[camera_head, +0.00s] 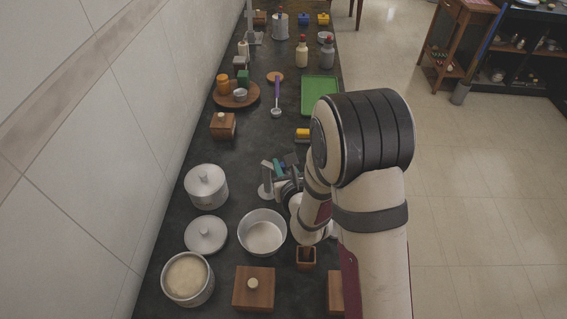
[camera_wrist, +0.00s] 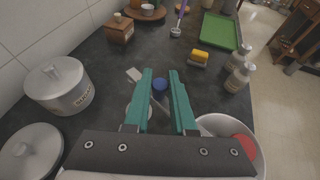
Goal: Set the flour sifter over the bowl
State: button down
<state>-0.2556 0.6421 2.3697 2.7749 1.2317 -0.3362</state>
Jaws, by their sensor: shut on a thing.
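The bowl (camera_head: 281,243) is a wide pale metal bowl with a whitish inside, standing on the dark counter in the head view. My gripper (camera_wrist: 161,74) has teal fingers, close together around a small thing with a dark blue round end (camera_wrist: 160,85). I take this for part of the flour sifter, though its shape is mostly hidden by the fingers. A pale upright piece (camera_head: 267,174) shows beside the gripper in the head view; I cannot tell whether it belongs to the held thing. The gripper is beyond the bowl and slightly right, apart from it.
A lidded canister (camera_head: 208,190), a loose lid (camera_head: 206,236), an open canister (camera_head: 187,282) and a wooden box (camera_head: 254,290) stand left of and near the bowl. A pale vessel (camera_wrist: 208,123) with something red inside and two bottles (camera_wrist: 237,79) are right of my gripper. Counter ahead is partly clear.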

jog(key=c, duration=0.7)
grip_release()
jog(key=shift+c, duration=0.2)
